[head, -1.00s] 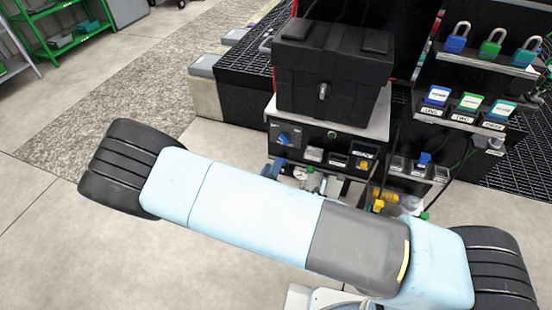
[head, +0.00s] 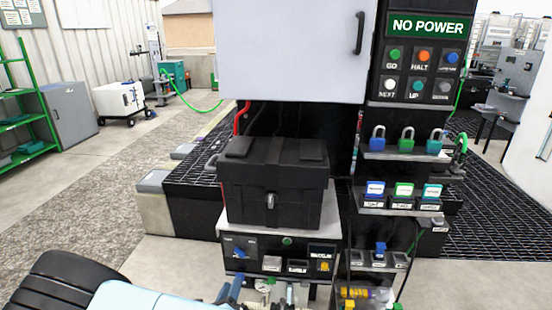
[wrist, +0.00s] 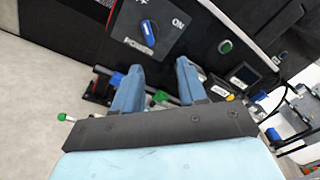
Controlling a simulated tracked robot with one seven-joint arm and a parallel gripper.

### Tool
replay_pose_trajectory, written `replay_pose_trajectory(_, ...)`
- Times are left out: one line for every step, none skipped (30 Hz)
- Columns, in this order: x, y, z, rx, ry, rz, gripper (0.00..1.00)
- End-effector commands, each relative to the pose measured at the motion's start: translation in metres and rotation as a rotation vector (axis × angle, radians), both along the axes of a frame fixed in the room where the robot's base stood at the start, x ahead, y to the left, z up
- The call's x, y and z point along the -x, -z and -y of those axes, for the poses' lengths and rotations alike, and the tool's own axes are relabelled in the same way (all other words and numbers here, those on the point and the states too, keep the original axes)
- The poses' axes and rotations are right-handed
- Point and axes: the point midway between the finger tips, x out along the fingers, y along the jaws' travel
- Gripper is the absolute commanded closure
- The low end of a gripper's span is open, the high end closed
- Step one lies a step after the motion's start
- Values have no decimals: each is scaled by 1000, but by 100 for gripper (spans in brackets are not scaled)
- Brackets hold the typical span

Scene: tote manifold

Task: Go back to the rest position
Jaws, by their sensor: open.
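My gripper (wrist: 158,88) shows in the wrist view with its two blue fingers apart and nothing between them. It is in front of the lower panel, below a blue rotary switch (wrist: 148,32) marked ON and near a green button (wrist: 225,46). In the head view part of my pale blue arm shows at the lower left edge, and my gripper's blue fingers are partly visible at the bottom, in front of the lower panel (head: 262,246).
A black box (head: 270,185) sits above the lower panel. Padlocks (head: 406,138) and tags (head: 404,190) stand on shelves to the right, under a NO POWER panel (head: 427,26). A green rack (head: 22,125) stands far left. Open floor (head: 165,258) lies left of the panel.

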Motion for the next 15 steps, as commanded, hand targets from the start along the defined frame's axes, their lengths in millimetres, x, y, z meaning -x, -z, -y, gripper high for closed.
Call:
replay_pose_trajectory(-7, -12, 6, -41, 47, -3, 58)
replay_pose_trajectory(-11, -18, 11, -67, 78, -5, 58)
replay_pose_trajectory(-17, -28, 18, -106, 121, -6, 58)
replay_pose_trajectory(-21, -35, 23, -136, 155, -8, 58)
replay_pose_trajectory(-24, -42, 29, -165, 190, -9, 58)
replay_pose_trajectory(-29, -52, 36, -204, 235, -11, 58)
replay_pose_trajectory(-32, -58, 42, -234, 269, -12, 58)
replay_pose_trajectory(-35, -65, 48, -264, 302, -12, 58)
replay_pose_trajectory(-39, -74, 56, -303, 347, -12, 58)
replay_pose_trajectory(-42, -81, 62, -332, 380, -12, 58)
replay_pose_trajectory(-45, -87, 68, -362, 413, -10, 58)
replay_pose_trajectory(-48, -96, 76, -401, 457, -8, 58)
replay_pose_trajectory(-50, -103, 83, -432, 490, -6, 58)
replay_pose_trajectory(-52, -109, 89, -460, 523, -4, 58)
replay_pose_trajectory(-55, -117, 98, -499, 566, -2, 58)
